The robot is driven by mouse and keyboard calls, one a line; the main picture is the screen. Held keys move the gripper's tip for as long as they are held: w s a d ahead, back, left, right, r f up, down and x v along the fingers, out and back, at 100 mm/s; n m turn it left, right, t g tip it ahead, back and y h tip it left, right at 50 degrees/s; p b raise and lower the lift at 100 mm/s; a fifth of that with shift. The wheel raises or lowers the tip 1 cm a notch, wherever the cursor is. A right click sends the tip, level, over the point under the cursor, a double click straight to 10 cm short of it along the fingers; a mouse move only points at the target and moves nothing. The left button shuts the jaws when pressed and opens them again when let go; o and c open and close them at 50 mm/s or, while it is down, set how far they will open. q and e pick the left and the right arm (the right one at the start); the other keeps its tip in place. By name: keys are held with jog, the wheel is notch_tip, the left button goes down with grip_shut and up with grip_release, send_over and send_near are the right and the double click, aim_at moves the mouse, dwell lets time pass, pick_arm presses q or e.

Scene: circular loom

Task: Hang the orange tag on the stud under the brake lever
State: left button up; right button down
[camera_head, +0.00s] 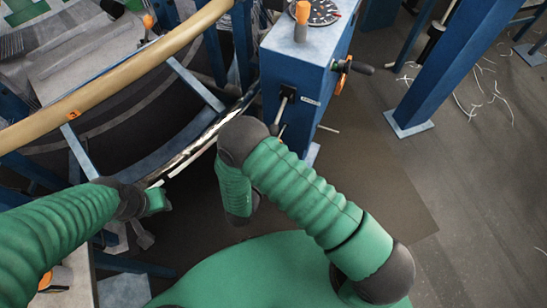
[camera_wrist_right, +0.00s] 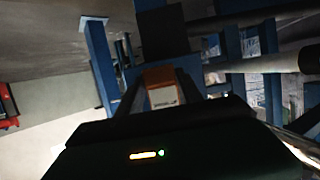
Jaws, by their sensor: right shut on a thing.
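In the right wrist view my right gripper (camera_wrist_right: 162,88) is shut on the orange tag (camera_wrist_right: 158,77), which has an orange upper part and a pale printed face. In the head view my right forearm hangs down in front of the blue cabinet, and its gripper and the tag are hidden. A lever with a pale rod (camera_head: 283,104) comes out of a black slot on the cabinet front, beside a small label plate (camera_head: 311,101); it may be the brake lever. I cannot make out the stud.
The blue cabinet (camera_head: 290,72) carries a round dial (camera_head: 322,12), an orange-topped knob (camera_head: 302,12) and a black-handled crank (camera_head: 358,67) with an orange piece. A curved wooden rail (camera_head: 120,72) crosses the left. A blue post (camera_head: 440,75) stands right. Floor between is open.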

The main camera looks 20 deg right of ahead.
jog(key=shift+f, duration=0.2)
jog(key=c, duration=0.7)
grip_release()
jog(key=shift+a, duration=0.1)
